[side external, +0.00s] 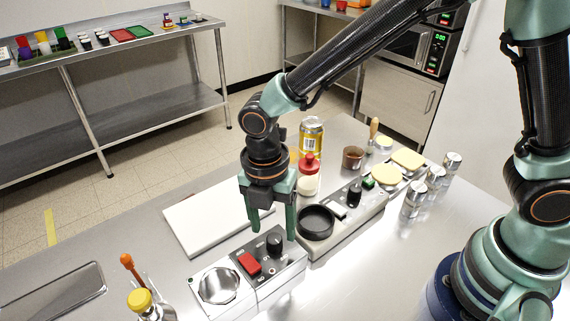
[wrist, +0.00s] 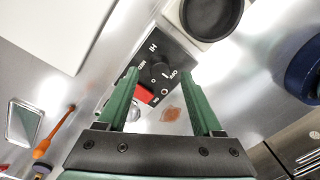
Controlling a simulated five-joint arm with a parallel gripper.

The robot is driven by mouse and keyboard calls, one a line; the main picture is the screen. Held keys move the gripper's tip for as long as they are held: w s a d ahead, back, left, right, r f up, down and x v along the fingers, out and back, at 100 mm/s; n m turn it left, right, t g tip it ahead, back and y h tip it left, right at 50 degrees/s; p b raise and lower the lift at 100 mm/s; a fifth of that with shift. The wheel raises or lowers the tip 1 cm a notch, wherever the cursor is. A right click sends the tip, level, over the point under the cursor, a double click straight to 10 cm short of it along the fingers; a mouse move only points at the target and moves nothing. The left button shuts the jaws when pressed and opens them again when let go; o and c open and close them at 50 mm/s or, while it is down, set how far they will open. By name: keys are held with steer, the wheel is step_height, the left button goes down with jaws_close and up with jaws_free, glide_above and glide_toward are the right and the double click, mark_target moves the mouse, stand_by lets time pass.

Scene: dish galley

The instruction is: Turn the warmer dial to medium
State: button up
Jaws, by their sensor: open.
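The warmer's control panel (side external: 262,262) is dark with white lettering and sits on the steel table. Its black dial (side external: 274,243) stands up beside a red rocker switch (side external: 249,263). In the wrist view the dial (wrist: 160,72) lies between my fingers, near the HI, MED and OFF markings. The dial's pointer is too small to read surely. My gripper (side external: 272,235) points down over the panel, open, with one finger to each side of the dial. It also shows open in the wrist view (wrist: 159,74). I cannot tell whether either finger touches the dial.
A second unit with a black round dish (side external: 316,222) and its own black knob (side external: 354,195) stands close at right. A white board (side external: 205,222) lies behind. A red-capped bottle (side external: 308,178) and several metal shakers stand farther right.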

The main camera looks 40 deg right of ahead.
mark_target(274, 237)
steer(key=shift+f, duration=1.5)
jaws_close()
